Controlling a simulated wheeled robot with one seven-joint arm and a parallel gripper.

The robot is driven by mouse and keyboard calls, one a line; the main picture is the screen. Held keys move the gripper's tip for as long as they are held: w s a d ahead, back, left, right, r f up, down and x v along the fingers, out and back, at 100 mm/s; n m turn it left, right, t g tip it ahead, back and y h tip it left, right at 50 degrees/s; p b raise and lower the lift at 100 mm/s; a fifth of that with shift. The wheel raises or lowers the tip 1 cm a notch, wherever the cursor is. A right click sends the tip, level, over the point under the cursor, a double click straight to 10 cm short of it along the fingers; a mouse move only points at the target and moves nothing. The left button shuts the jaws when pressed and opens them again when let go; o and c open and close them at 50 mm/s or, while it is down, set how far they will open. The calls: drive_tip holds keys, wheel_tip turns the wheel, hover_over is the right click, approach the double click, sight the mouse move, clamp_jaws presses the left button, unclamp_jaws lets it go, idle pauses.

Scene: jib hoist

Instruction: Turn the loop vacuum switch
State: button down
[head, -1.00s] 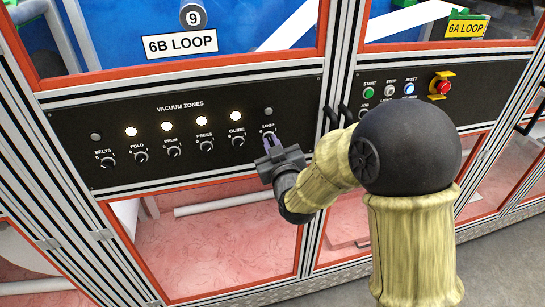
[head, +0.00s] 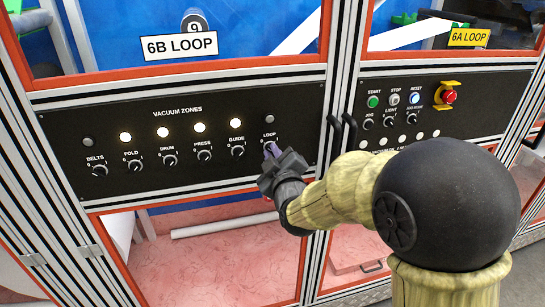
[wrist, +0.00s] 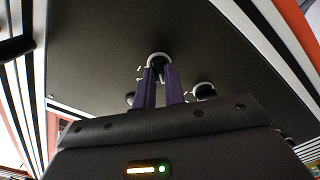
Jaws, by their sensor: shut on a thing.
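The LOOP vacuum switch is the rightmost black knob in the VACUUM ZONES row. In the head view my gripper (head: 270,150) covers most of it, under the LOOP label (head: 269,135). The lamp (head: 269,118) above it is dark grey. In the wrist view the purple fingers of my gripper (wrist: 159,72) are shut on the loop switch (wrist: 158,60), and its pale ring shows around the tips. The knob's exact angle is hidden by the fingers.
The GUIDE knob (head: 237,151) is close on the left, with PRESS, DRUM, FOLD and BELTS beyond. Lamps over FOLD to GUIDE are lit; the BELTS lamp (head: 88,142) is dark. Black door handles (head: 334,133) stand right of the switch. A red emergency button (head: 449,97) is farther right.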

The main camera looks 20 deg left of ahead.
drive_tip(key=shift+f, duration=0.15)
drive_tip(key=c, duration=1.5)
unclamp_jaws()
drive_tip(key=b+v, duration=0.7)
drive_tip(key=v, duration=1)
drive_tip(key=shift+s+d, duration=0.1)
drive_tip(key=shift+d, duration=0.1)
